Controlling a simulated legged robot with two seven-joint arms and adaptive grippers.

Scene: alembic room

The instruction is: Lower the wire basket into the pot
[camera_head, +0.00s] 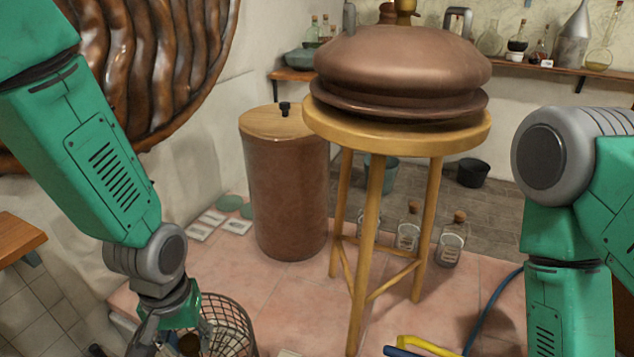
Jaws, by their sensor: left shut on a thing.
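The wire basket (230,326) is a dark open mesh at the bottom of the view, cut off by the lower edge. My left gripper (168,334) is at its left rim, shut on it; the fingertips are partly hidden. A tall copper-brown cylinder (287,200) with a wooden lid and black knob stands behind the basket. A bulging copper vessel (403,72) sits on a round wooden stool. I cannot tell which vessel, if any, is the pot. My right arm comes down at the right edge; its gripper is below the view.
The stool (374,245) stands right of the basket. Corked bottles (452,240) stand on the floor behind it. A blue hose (488,308) and a yellow handle (425,345) lie in front. A wooden ledge (18,238) is at left. Pink tiles between basket and stool are mostly clear.

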